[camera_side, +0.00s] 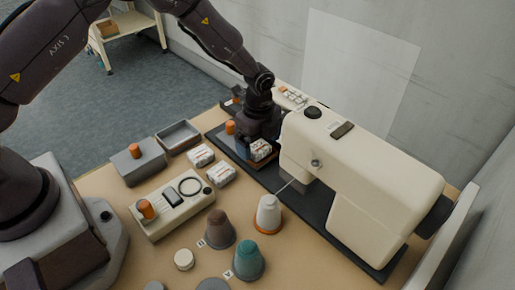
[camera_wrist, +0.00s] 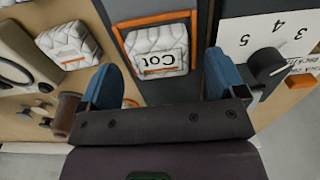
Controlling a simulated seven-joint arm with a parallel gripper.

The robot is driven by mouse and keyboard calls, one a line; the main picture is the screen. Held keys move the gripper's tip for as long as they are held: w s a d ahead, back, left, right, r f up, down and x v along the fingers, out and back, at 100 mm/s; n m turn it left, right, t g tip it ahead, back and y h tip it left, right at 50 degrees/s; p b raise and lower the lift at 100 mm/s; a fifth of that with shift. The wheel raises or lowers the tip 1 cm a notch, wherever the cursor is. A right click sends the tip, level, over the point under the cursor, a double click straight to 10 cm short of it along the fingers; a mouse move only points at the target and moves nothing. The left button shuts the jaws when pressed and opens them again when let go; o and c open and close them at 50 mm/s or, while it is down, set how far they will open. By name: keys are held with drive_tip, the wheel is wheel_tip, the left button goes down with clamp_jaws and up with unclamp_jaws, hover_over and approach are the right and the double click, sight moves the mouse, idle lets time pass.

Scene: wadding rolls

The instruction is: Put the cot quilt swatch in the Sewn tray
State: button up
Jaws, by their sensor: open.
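In the side view, a white pad (camera_side: 262,150) shows at my gripper, on the dark bed left of the sewing machine. My gripper (camera_wrist: 163,66) is open, its blue fingers on either side of the swatch with visible gaps. In the side view my gripper (camera_side: 250,148) is low over the bed and partly hides it. A grey open tray (camera_side: 178,136) stands left of the bed; no "Sewn" label is readable.
Two other white pads (camera_side: 201,155) (camera_side: 221,175) lie between the bed and a cream control box (camera_side: 172,204). A grey box with an orange knob (camera_side: 138,162) stands beside the tray. The sewing machine (camera_side: 365,180) blocks the right. Thread cones (camera_side: 268,213) stand in front.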

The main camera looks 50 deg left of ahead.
drive_tip(key=shift+f, duration=0.6)
drive_tip(key=c, duration=1.1)
drive_tip(key=shift+r, duration=0.15)
